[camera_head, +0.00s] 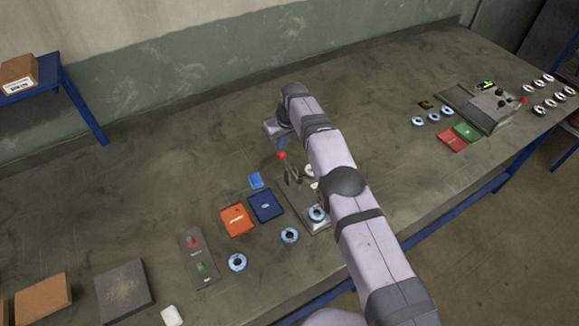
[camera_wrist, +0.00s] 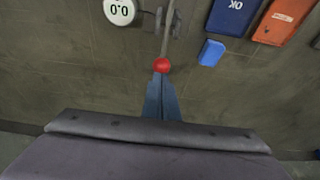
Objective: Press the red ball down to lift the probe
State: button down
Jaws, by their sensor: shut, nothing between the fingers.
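The red ball (camera_head: 282,155) is at the end of a lever on a dial gauge stand near the middle of the table. It also shows in the wrist view (camera_wrist: 162,65), right at the tips of my shut gripper (camera_wrist: 161,80). In the head view my gripper (camera_head: 282,146) points down and looks just above the ball; I cannot tell whether they touch. The round white gauge dial (camera_wrist: 120,10) reads "0.0" in the wrist view. The probe is hidden behind my arm in the head view.
An orange tray (camera_head: 237,220), a dark blue tray (camera_head: 266,206) and a small blue block (camera_head: 256,180) lie left of the stand. Loose discs (camera_head: 290,235) and a button panel (camera_head: 198,257) are nearer the front. The table behind my gripper is clear.

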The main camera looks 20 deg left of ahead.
jog(key=shift+f+b, duration=1.15)
jog(key=shift+f, duration=0.15)
notch_tip(320, 180, up, 9)
jog(key=p, duration=0.7)
dwell(0.5)
